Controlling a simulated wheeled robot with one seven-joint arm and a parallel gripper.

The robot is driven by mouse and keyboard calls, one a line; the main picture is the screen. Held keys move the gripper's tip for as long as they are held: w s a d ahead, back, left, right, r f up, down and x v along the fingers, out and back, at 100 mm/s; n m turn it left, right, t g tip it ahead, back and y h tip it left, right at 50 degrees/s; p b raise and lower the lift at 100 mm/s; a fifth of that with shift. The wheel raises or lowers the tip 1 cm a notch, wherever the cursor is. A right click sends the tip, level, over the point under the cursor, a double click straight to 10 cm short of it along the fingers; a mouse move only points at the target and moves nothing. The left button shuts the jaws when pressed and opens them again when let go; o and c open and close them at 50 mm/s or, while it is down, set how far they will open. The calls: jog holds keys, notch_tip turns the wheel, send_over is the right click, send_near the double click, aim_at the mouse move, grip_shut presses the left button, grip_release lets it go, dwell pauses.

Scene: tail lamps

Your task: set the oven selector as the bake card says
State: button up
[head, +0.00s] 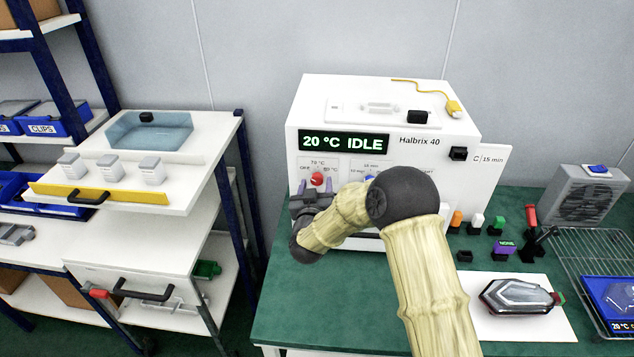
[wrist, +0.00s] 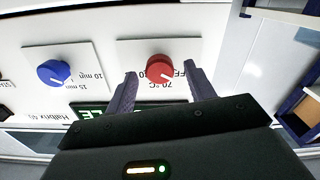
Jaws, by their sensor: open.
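The white oven (head: 385,100) stands on the green bench; its display (head: 343,142) reads "20 °C IDLE". Its red selector knob (head: 317,178) also shows in the wrist view (wrist: 159,68), which is upside down. The knob's white mark seems to point towards OFF; 70 °C is printed beside it. A blue knob (wrist: 54,73) has a dial with 10 min and 15 min. The bake card (head: 490,158) at the oven's right side is partly hidden; "C | 15 min" shows. My gripper (head: 316,187) is open, its fingers either side of the red knob; contact cannot be told.
A yellow-tipped cable (head: 453,108) lies on the oven. A tail lamp (head: 520,297) lies on a white sheet, with several small coloured pieces behind it. A wire rack (head: 577,252) and a grey fan unit (head: 585,197) are at right. A shelf cart (head: 150,200) stands left.

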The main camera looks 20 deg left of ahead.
jog(key=shift+w, duration=0.2)
jog(key=shift+c, duration=0.2)
jog(key=shift+s+a, duration=0.1)
jog(key=shift+a, duration=0.05)
jog(key=c, duration=0.9)
jog(key=shift+f, duration=0.1)
jog(key=shift+c, duration=0.2)
